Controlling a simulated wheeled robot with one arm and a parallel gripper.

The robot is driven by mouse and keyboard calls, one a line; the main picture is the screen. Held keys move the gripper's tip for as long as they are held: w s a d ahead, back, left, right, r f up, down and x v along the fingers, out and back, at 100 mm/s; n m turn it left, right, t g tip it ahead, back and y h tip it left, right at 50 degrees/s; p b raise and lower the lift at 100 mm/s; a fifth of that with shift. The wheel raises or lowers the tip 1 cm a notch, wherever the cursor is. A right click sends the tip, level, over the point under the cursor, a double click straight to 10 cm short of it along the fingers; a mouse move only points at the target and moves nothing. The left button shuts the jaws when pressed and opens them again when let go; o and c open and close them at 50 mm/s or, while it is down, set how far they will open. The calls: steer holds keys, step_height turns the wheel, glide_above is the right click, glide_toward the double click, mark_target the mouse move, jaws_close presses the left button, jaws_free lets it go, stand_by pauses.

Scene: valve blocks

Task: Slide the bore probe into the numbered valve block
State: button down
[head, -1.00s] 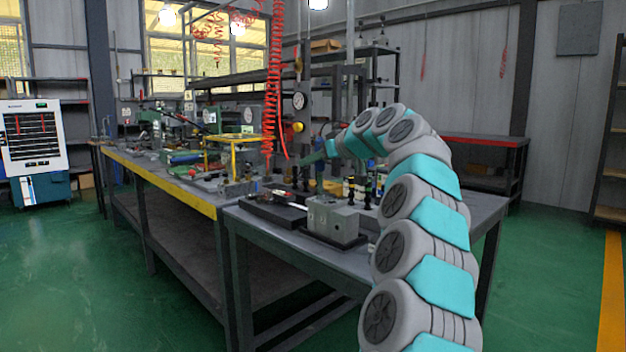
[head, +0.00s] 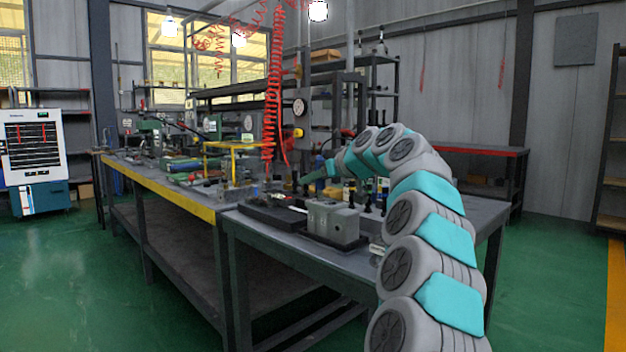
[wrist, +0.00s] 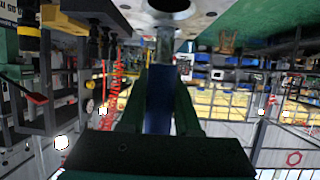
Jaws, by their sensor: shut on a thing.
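The grey valve block (head: 333,222) stands on a dark base near the front of the table; I cannot read a number on it. My gripper (head: 307,182) is above the table, behind and slightly left of the block. In the wrist view my gripper's green fingers (wrist: 157,105) are shut on the bore probe (wrist: 159,100), which has a blue body and a shiny metal front end. The probe points at the top of the picture, just below a dark round shape (wrist: 170,5) on a grey surface. I cannot tell whether that is a bore. The probe's tip is unclear in the head view.
A dark tray (head: 272,215) lies left of the block. Several dark upright pieces (head: 367,195) stand behind and right of it. A longer bench with a yellow edge (head: 170,190) adjoins on the left. A red coiled hose (head: 273,90) hangs behind.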

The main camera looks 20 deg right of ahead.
steer(key=c, duration=0.6)
jaws_free()
steer(key=shift+r, duration=0.1)
steer(key=v, duration=0.8)
steer(key=r+v, duration=0.1)
steer(key=v, duration=0.3)
steer(key=shift+a, duration=0.1)
